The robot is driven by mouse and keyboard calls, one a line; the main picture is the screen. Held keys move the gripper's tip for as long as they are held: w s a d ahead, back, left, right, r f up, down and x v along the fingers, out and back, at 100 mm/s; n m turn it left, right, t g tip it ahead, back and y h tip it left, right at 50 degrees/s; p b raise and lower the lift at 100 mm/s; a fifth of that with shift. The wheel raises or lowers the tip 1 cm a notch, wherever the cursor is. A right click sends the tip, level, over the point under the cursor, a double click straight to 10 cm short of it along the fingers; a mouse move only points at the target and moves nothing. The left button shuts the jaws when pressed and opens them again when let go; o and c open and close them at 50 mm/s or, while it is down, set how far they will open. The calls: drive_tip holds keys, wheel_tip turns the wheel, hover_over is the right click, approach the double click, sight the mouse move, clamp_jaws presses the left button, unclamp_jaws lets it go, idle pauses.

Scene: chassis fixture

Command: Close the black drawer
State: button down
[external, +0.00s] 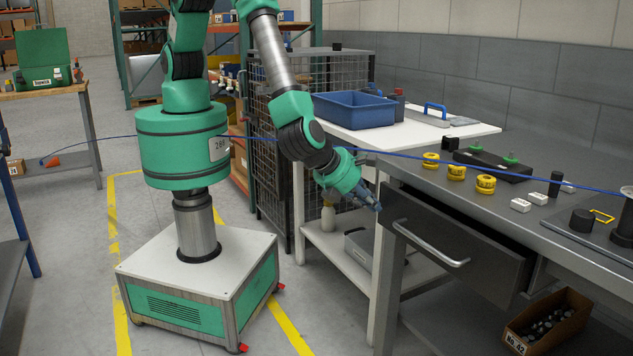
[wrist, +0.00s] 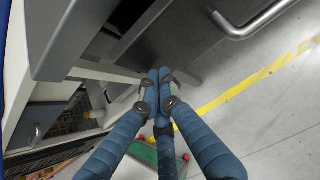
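The black drawer (external: 455,250) is under the grey workbench and stands partly open, its front out beyond the bench edge. Its curved metal handle (external: 430,246) is on the front face; in the wrist view the handle (wrist: 255,25) is at the upper right. My gripper (external: 376,203) is beside the left end of the drawer, near the bench corner, apart from the handle. In the wrist view the blue fingers of my gripper (wrist: 159,76) are together at their tips, with nothing visible between them. Whether they touch the drawer front (wrist: 195,45) cannot be told.
The grey workbench (external: 540,218) carries yellow rolls (external: 456,172), a black block (external: 492,165) and small white pieces. A white table (external: 440,135) with a blue bin (external: 353,110) stands at its left. A cardboard box (external: 545,320) sits below the drawer. Floor in front is clear.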

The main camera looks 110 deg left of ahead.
drive_tip(key=w+a, duration=0.4)
drive_tip(key=shift+w+a, duration=0.1)
idle(0.3)
drive_tip(key=shift+s+d, duration=0.4)
drive_tip(key=shift+d, duration=0.05)
drive_tip(key=p, duration=0.2)
approach(382, 195)
drive_tip(key=shift+s+d+f, duration=0.25)
drive_tip(key=shift+f, duration=0.15)
drive_tip(key=shift+s+d+f, duration=0.25)
drive_tip(key=shift+f, duration=0.15)
drive_tip(key=shift+r, duration=0.1)
